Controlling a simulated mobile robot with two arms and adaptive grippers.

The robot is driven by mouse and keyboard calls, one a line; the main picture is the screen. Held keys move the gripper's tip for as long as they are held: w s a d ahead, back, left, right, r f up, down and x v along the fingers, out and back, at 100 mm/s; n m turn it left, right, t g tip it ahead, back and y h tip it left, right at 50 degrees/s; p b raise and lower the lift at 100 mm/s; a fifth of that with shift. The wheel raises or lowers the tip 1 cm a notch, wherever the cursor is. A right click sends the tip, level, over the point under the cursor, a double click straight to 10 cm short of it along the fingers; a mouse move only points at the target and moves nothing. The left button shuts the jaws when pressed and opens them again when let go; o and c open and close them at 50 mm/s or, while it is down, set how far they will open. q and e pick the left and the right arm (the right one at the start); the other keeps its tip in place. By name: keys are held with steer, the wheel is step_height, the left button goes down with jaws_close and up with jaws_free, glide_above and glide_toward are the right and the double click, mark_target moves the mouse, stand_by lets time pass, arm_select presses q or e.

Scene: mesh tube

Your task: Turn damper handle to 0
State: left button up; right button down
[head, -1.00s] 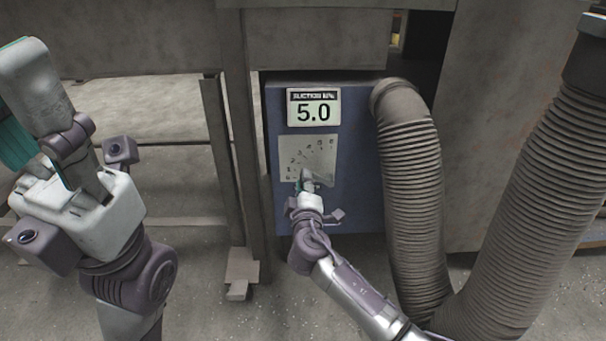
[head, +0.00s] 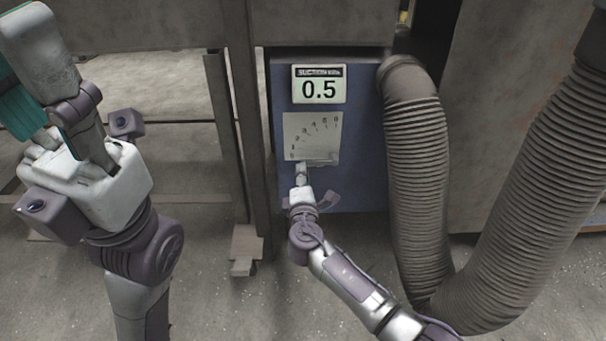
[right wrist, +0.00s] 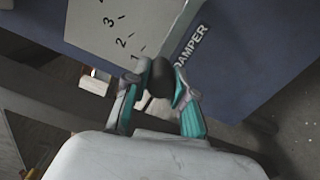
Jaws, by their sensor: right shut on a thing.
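The damper handle (right wrist: 158,76) is a dark knob in the right wrist view, beside the word DAMPER on the blue box. My right gripper (right wrist: 160,80) is shut on it, with a teal finger on each side. In the head view my right gripper (head: 301,172) is at the lower left of the pale scale plate (head: 312,130) and hides the handle. The suction display (head: 319,88) above the plate reads 0.5. My left gripper (head: 60,100) is raised at the left, away from the box; its finger gap is unclear.
The blue box (head: 360,150) stands under a grey metal frame (head: 235,120). Bare floor (head: 200,290) lies in front at the left.

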steer(key=shift+f, duration=0.15)
steer(key=c, duration=1.1)
jaws_free()
steer(key=shift+o, duration=0.8)
steer(key=s, duration=1.2)
